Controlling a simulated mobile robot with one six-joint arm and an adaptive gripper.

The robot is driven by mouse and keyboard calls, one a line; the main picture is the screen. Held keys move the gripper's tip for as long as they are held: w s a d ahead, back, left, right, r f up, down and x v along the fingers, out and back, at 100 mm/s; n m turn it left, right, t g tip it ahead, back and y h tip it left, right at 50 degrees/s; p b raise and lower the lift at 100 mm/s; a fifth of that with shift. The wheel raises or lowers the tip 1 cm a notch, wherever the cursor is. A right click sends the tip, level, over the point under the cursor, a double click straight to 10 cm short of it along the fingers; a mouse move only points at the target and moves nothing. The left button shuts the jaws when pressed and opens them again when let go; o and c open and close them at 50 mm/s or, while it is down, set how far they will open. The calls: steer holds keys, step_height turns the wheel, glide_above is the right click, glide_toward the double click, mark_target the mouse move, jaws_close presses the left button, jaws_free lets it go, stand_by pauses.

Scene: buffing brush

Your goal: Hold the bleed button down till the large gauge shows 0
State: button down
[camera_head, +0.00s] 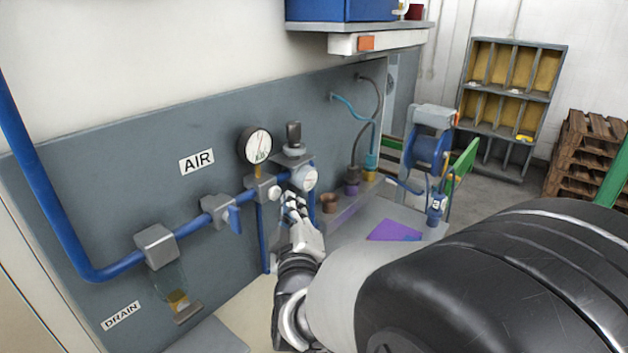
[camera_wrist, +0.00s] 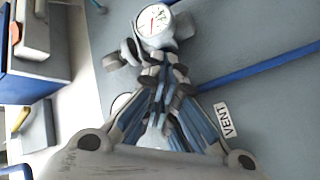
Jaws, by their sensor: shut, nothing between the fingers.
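The large gauge (camera_head: 255,145) is the round white dial with a black rim on the blue pipe; its needle is too small to read exactly. A small silver round knob (camera_head: 274,193) sticks out of the grey block below it; I cannot tell whether it is the bleed button. My gripper (camera_head: 293,203) is shut and empty, just right of and below that block and under a smaller gauge (camera_head: 305,178). In the wrist view my fingertips (camera_wrist: 164,68) are together below a white dial (camera_wrist: 154,21) with a red needle. The fingers hide what lies behind them; contact cannot be told.
A blue pipe (camera_head: 100,272) runs along the grey panel, with a blue-handled valve (camera_head: 232,218) and a drain bowl (camera_head: 178,300) to the left. A VENT label (camera_wrist: 225,120) is right of my fingers. A shelf (camera_head: 350,27) overhangs above; a bench with cups (camera_head: 329,203) is to the right.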

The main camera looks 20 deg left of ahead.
steer(key=shift+a, duration=0.15)
steer(key=shift+w+a, duration=0.2)
steer(key=shift+a, duration=0.1)
steer(key=shift+w+a, duration=0.15)
steer(key=shift+a, duration=0.3)
stand_by(2.1)
steer(key=shift+d+b, duration=0.15)
steer(key=shift+b, duration=0.15)
stand_by(2.3)
steer(key=shift+s+d, duration=0.35)
steer(key=shift+d, duration=0.4)
steer(key=d, duration=0.1)
steer(key=s+d+b, duration=0.1)
steer(key=d, duration=0.1)
steer(key=s+d+b, duration=0.1)
steer(key=shift+d, duration=0.3)
